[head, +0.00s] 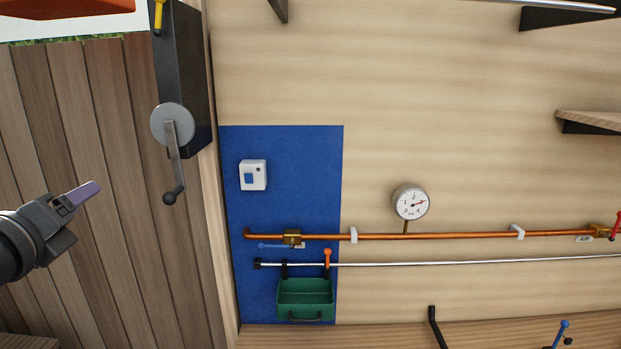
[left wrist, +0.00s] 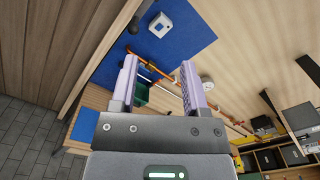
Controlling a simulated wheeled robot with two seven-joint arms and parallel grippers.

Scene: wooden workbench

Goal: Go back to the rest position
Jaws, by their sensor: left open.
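My left gripper (head: 85,193) is at the left of the head view, in front of the brown plank wall and apart from everything around it. In the left wrist view its two purple fingers (left wrist: 158,88) stand wide apart with nothing between them. The gripper is open and empty. My right gripper is in neither view.
A dark box with a grey crank (head: 172,124) is on the wall edge right of my left gripper. A blue panel (head: 290,180) carries a white switch box (head: 253,175). A copper pipe (head: 450,235), gauge (head: 411,202) and green bin (head: 305,300) are farther right.

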